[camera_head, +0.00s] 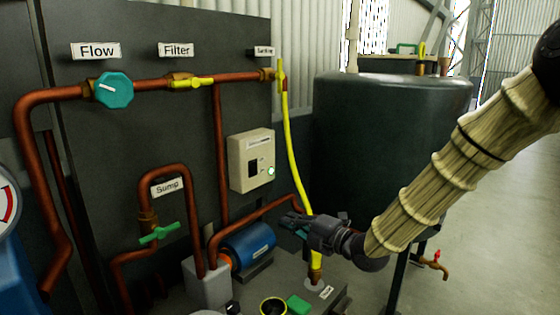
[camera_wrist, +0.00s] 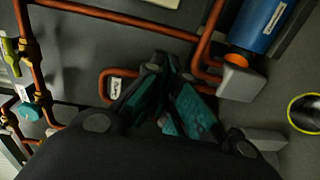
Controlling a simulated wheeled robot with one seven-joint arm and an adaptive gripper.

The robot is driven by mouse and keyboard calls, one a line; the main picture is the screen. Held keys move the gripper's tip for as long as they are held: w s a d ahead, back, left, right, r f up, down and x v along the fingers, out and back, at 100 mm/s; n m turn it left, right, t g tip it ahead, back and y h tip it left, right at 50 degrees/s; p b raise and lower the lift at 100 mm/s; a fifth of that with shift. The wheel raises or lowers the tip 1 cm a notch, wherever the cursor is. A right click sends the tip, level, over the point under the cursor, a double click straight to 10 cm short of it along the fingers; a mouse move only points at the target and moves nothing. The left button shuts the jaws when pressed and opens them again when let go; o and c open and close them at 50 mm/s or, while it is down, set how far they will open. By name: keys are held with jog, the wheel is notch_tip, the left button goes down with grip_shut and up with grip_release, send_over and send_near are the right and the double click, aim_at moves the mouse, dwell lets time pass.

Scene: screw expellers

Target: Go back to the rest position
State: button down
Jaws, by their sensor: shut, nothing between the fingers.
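My gripper (camera_head: 290,220) is at the end of the beige-sleeved arm that comes in from the right in the head view. Behind the fingertips are a grey surface and copper pipes (camera_wrist: 205,50). I cannot tell whether the gripper touches the hose.
A control box (camera_head: 252,160) with a lit green button is on the panel. The teal Flow knob (camera_head: 113,90), yellow Filter valve (camera_head: 190,83) and green Sump valve (camera_head: 159,233) sit on copper pipes. A large dark tank (camera_head: 390,130) stands behind the arm. Open floor (camera_head: 500,230) lies at right.

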jog(key=s+d+f+m+g+h, duration=0.15)
jog(key=f+m, duration=0.25)
jog(key=f, duration=0.4)
jog(key=s+d+f+m+h, duration=0.2)
jog(key=s+f+m, duration=0.1)
jog(key=f, duration=0.5)
jog(key=s+d+f+m+g+h, duration=0.1)
jog(key=s+f+m+h, duration=0.2)
jog(key=f, duration=0.6)
jog(key=s+d+f+m+g+h, duration=0.2)
jog(key=s+d+f+m, duration=0.3)
jog(key=s+f, duration=0.45)
jog(key=s+d+f+m+g+h, duration=0.25)
jog(key=s+f+m, duration=0.35)
jog(key=s+f, duration=0.35)
jog(key=s+d+f+m+g+h, duration=0.1)
jog(key=s+d+f+m+g, duration=0.2)
jog(key=s, duration=0.6)
jog(key=s+d+f+m+g+h, duration=0.1)
jog(key=s+d+f+m, duration=0.25)
jog(key=s, duration=0.65)
notch_tip(320, 180, up, 23)
jog(key=d+p, duration=0.1)
jog(key=p, duration=2)
jog(key=shift+f+p, duration=0.2)
jog(key=shift+p, duration=0.15)
